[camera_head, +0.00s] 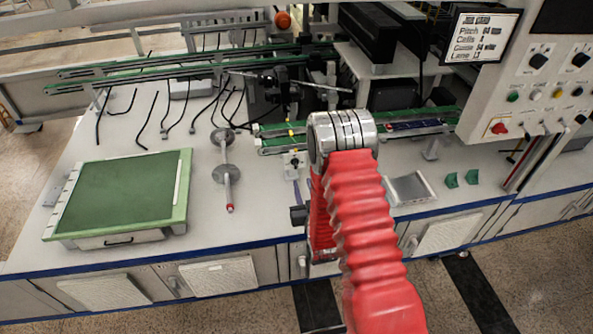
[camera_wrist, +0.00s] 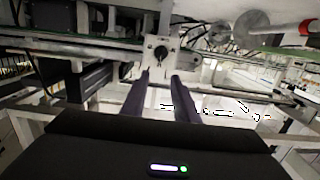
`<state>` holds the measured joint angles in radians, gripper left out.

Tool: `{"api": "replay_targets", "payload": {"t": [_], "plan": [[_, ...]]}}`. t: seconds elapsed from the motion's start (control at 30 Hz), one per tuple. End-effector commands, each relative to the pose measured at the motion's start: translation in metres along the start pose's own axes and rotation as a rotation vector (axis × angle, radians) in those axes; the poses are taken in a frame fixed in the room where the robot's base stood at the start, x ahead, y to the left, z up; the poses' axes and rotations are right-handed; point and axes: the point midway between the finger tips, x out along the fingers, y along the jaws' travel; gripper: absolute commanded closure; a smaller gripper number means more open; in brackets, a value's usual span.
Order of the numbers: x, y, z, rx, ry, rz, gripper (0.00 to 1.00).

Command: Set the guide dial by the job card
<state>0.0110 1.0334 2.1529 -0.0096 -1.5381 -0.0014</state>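The guide dial appears to be the small dark knob (camera_wrist: 161,53) on a pale plate in the wrist view. The same plate (camera_head: 294,160) shows in the head view, beside the green rail. My gripper (camera_wrist: 163,78) has its two dark fingers apart, with nothing seen between them. The fingertips point at the plate, just below the knob in the wrist view; I cannot tell whether they touch it. In the head view my gripper (camera_head: 301,190) is partly hidden by my red arm. The job card (camera_head: 482,36) hangs at upper right; its lines are too small to read fully.
A control panel (camera_head: 535,90) with knobs and buttons stands at right. Green rails (camera_head: 190,67) cross the back of the bench. A green board (camera_head: 120,190) lies at left, with a disc-ended spindle (camera_head: 226,172) beside it. A grey tray (camera_head: 409,189) lies right of my arm.

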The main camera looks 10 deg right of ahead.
Motion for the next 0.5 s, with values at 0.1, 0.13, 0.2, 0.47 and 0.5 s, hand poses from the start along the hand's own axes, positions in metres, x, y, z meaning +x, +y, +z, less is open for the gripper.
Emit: {"api": "replay_targets", "payload": {"t": [0.1, 0.13, 0.2, 0.47, 0.5], "plan": [[-0.011, 0.000, 0.021, 0.000, 0.035, 0.000, 0.73], [-0.013, 0.000, 0.024, 0.001, 0.045, 0.000, 0.73], [-0.017, 0.000, 0.029, 0.001, 0.060, 0.000, 0.73], [-0.021, 0.000, 0.033, 0.001, 0.079, 0.000, 0.73], [-0.021, 0.000, 0.033, 0.001, 0.079, 0.000, 0.73]]}}
